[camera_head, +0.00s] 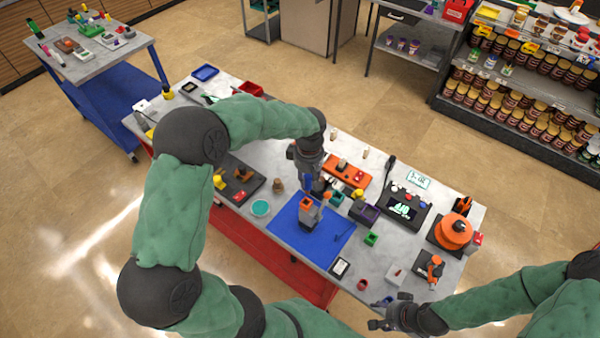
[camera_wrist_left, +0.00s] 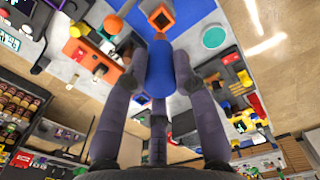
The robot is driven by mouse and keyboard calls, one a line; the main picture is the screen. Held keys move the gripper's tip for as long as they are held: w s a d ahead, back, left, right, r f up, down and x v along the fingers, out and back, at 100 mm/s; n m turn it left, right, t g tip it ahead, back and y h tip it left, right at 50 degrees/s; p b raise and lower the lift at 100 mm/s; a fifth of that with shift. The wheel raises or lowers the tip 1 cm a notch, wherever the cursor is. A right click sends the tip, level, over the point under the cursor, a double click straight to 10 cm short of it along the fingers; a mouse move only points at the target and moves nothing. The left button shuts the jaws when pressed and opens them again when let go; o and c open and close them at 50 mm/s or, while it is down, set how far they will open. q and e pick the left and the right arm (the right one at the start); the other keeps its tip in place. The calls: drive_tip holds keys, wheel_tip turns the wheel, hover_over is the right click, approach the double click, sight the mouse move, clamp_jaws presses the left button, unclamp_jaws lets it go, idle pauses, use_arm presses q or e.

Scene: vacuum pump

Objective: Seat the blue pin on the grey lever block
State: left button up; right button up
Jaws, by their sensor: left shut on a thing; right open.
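The grey lever block (camera_head: 310,215) stands on the blue mat (camera_head: 290,240), with an orange part at its top. In the left wrist view the block's orange square top (camera_wrist_left: 161,17) shows at the upper middle. My left gripper (camera_wrist_left: 160,78) is shut on the blue pin (camera_wrist_left: 160,68), one finger on each side. The pin's far end points toward the block. In the head view this gripper (camera_head: 315,185) is just above and behind the block. I cannot tell whether pin and block touch. My right gripper (camera_head: 385,318) is open and empty off the table's front right edge.
A teal round dish (camera_head: 261,208) is left of the mat. An orange tray (camera_head: 347,174) and a dark purple box (camera_head: 364,212) stand behind and to the right. A small green box (camera_head: 371,239) is close to the mat's right edge. The mat's front part is mostly clear.

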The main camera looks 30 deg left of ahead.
sight(307, 193)
use_arm(q)
drive_tip(key=shift+a+r, duration=0.15)
drive_tip(key=shift+a, duration=0.05)
drive_tip(key=shift+d+f, duration=0.1)
drive_tip(key=shift+f, duration=0.4)
drive_tip(key=shift+f+b, duration=0.95)
drive_tip(key=shift+f, duration=0.75)
drive_tip(key=shift+f+b, duration=0.75)
use_arm(e)
drive_tip(key=shift+d+x, duration=0.2)
drive_tip(key=shift+x, duration=1.3)
use_arm(q)
drive_tip(key=shift+r, duration=0.1)
use_arm(e)
drive_tip(key=shift+f, duration=0.25)
use_arm(q)
drive_tip(key=shift+f+b, duration=0.2)
drive_tip(key=shift+b, duration=0.3)
use_arm(e)
drive_tip(key=shift+f, duration=0.4)
use_arm(q)
drive_tip(key=shift+f+b, duration=0.95)
drive_tip(key=shift+f, duration=0.1)
use_arm(e)
drive_tip(key=shift+f, duration=0.9)
use_arm(q)
drive_tip(key=shift+f+b, duration=0.75)
drive_tip(key=shift+b, duration=0.15)
use_arm(e)
drive_tip(key=shift+f, duration=0.95)
